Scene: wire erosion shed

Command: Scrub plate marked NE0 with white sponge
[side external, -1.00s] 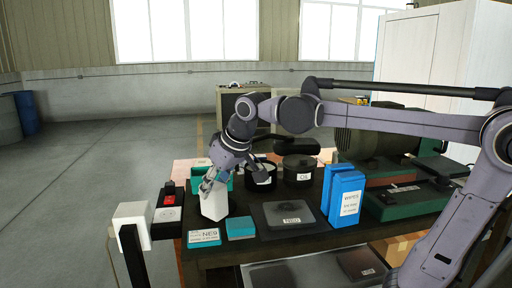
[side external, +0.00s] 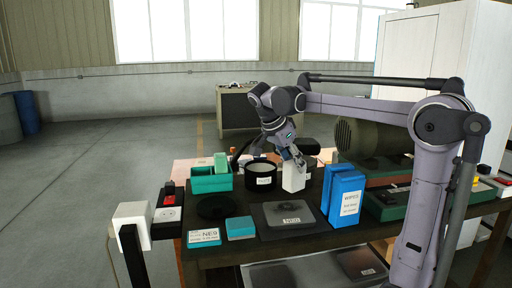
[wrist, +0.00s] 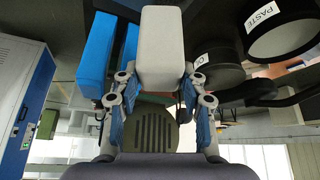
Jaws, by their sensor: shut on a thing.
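The plate marked NE0 (side external: 286,215) lies flat on the dark bench, grey with a dark smudge and a white label near its front edge. The white sponge (side external: 293,178) is an upright pale block in my gripper (side external: 290,157), which is shut on it. In the side view it shows just behind the plate, apparently raised; its exact height is unclear. In the wrist view the sponge (wrist: 162,50) sits between both fingers of my gripper (wrist: 158,86). The plate is not visible there.
A PASTE pot (side external: 261,179) and the OIL pot (wrist: 214,75) stand behind. Blue wipes boxes (side external: 343,195) stand right of the plate. A black round dish (side external: 216,207), teal block (side external: 240,227), NE9 box (side external: 204,237) and teal bin (side external: 210,183) are to the left.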

